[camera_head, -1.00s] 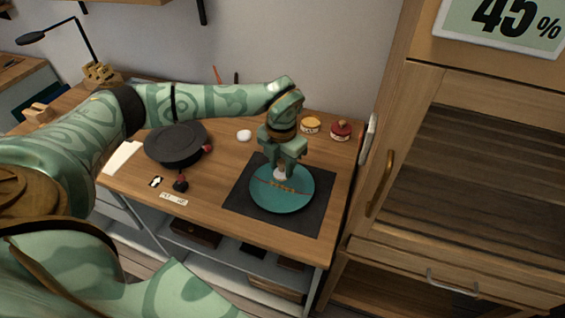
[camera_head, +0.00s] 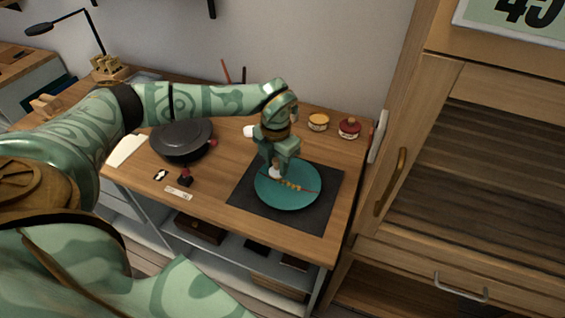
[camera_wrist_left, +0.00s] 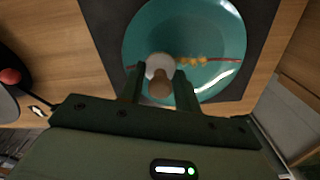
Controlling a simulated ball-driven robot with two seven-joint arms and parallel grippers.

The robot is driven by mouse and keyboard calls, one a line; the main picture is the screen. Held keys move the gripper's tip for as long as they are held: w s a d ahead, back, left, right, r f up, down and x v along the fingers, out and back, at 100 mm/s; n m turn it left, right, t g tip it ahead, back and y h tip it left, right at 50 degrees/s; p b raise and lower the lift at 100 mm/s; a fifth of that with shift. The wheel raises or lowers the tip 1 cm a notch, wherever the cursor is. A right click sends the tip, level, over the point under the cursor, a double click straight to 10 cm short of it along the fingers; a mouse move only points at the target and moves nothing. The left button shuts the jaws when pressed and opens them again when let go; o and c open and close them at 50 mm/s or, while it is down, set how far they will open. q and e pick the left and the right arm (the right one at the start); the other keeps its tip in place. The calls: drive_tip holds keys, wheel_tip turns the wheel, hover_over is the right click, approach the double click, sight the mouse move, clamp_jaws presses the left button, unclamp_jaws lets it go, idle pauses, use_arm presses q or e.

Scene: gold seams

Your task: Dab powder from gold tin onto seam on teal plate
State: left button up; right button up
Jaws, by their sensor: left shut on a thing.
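The teal plate (camera_head: 296,203) lies on a dark mat. A red seam line (camera_head: 312,191) crosses it, with several gold dabs (camera_wrist_left: 190,60) along its middle. My left gripper (camera_head: 277,163) is over the plate's left part, pointing down. It is shut on a dabber with a wooden handle (camera_wrist_left: 160,89) and a pale round pad (camera_wrist_left: 159,66). The pad covers the seam just left of the gold dabs; I cannot tell whether it touches the plate. The gold tin (camera_head: 318,122) stands open behind the plate, apart from the gripper. My right gripper is not in view.
A red tin (camera_head: 349,128) stands right of the gold tin. A black round turntable (camera_head: 181,141) and a small white object (camera_head: 249,131) are left of my gripper. The dark mat (camera_head: 322,214) is clear around the plate. A wooden cabinet (camera_head: 450,150) stands at right.

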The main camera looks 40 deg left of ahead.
use_arm(q)
drive_tip(key=shift+f+b, duration=0.3)
drive_tip(key=shift+f, duration=0.55)
idle(0.3)
drive_tip(key=shift+s+d+r+p, duration=0.1)
drive_tip(key=shift+s+r+p, duration=0.1)
drive_tip(key=shift+s+p, duration=0.4)
drive_tip(key=shift+p, duration=0.2)
drive_tip(key=shift+w+f, duration=0.15)
drive_tip(key=shift+w, duration=0.25)
drive_tip(key=shift+s+p, duration=0.2)
drive_tip(key=shift+p, duration=0.1)
drive_tip(key=shift+w, duration=0.2)
drive_tip(key=shift+w, duration=0.1)
